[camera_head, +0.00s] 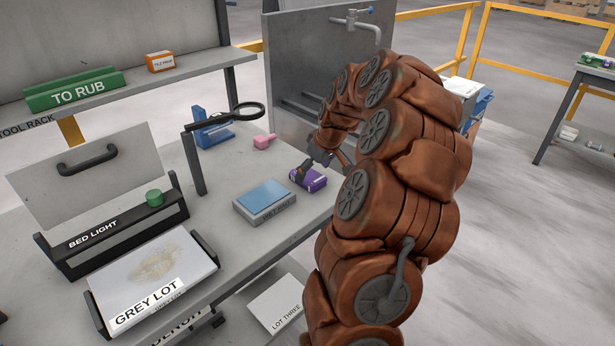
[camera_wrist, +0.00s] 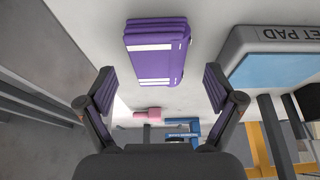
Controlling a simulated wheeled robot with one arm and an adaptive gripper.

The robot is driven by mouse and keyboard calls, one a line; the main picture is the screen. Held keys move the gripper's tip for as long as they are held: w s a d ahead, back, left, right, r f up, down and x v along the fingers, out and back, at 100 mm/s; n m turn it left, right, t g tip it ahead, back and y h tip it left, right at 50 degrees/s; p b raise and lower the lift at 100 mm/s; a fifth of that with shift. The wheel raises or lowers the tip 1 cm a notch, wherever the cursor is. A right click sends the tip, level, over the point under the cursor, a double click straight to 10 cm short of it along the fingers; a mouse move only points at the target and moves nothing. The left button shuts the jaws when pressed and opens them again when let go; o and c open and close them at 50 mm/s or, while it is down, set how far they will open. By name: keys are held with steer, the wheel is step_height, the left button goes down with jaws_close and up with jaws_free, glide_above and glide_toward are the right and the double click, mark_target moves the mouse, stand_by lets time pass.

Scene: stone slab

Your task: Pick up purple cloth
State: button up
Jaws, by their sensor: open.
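The purple cloth (camera_head: 314,183) is a folded stack with white stripes, lying on the grey bench near its right edge. In the wrist view the cloth (camera_wrist: 157,55) lies ahead of my fingertips and between their lines, with a visible gap to both. My gripper (camera_head: 302,172) is beside and partly over the cloth in the head view, and its arm hides some of the surroundings. In the wrist view my gripper (camera_wrist: 158,88) is open and empty, its two fingers spread wide.
A wet pad with a blue top (camera_head: 264,201) lies just left of the cloth. A pink object (camera_head: 264,141), a blue stand (camera_head: 208,128) and a black-rimmed magnifier (camera_head: 249,112) are behind. A grey upright panel (camera_head: 312,58) rises at the bench's back right.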

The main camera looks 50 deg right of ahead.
steer(key=shift+x, duration=1.45)
steer(key=shift+d+r, duration=0.1)
steer(key=shift+c, duration=0.3)
steer(key=c, duration=1.2)
